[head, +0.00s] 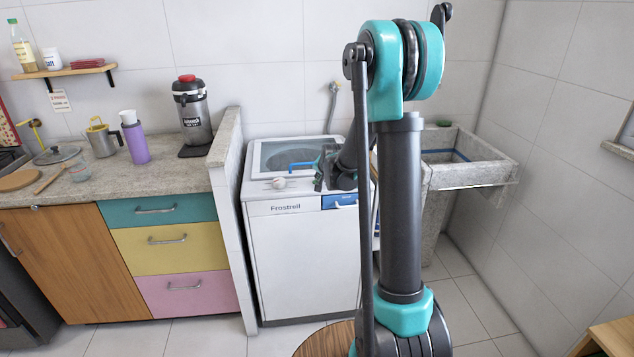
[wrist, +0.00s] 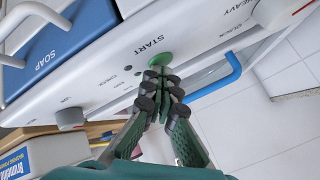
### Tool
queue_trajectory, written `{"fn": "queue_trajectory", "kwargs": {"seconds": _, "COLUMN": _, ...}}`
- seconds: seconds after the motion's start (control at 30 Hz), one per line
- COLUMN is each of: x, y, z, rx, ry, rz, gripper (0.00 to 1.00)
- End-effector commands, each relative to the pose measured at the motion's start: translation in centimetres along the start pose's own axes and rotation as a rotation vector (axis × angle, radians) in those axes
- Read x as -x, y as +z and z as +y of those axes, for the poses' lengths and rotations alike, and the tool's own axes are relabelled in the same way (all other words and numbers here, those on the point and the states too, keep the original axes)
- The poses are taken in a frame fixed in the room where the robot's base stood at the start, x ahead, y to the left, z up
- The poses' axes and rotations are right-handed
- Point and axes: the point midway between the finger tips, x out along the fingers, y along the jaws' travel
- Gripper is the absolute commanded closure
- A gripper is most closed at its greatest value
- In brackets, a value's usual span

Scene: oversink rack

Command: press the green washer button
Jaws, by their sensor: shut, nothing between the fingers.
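The green washer button (wrist: 159,58) sits on the white control panel beside the word START in the wrist view. My gripper (wrist: 163,82) is shut and empty, with its dark fingertips right at the button's lower edge in the picture. I cannot tell whether they touch it. In the head view, the white washer (head: 302,255) stands between the counter and the sink, and my gripper (head: 320,178) is at its top front panel. The button cannot be made out there.
A blue handle (wrist: 216,82) curves out close to the right of my fingers. A grey knob (wrist: 70,118) and a blue soap drawer (wrist: 62,48) are on the left. A stone sink (head: 470,172) stands right of the washer, and a tiled low wall (head: 231,150) stands left.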

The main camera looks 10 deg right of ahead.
Motion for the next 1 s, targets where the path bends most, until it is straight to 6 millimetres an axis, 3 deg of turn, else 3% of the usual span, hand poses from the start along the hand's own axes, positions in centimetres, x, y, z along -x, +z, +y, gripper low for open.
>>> {"fn": "queue_trajectory", "kwargs": {"seconds": 0.5, "x": 0.7, "y": -0.5, "z": -0.5, "rx": 0.000, "ry": 0.000, "rz": 0.000, "gripper": 1.00}}
{"fn": "queue_trajectory", "kwargs": {"seconds": 1.0, "x": 3.7, "y": -2.7, "z": -2.7, "rx": 0.000, "ry": 0.000, "rz": 0.000, "gripper": 1.00}}
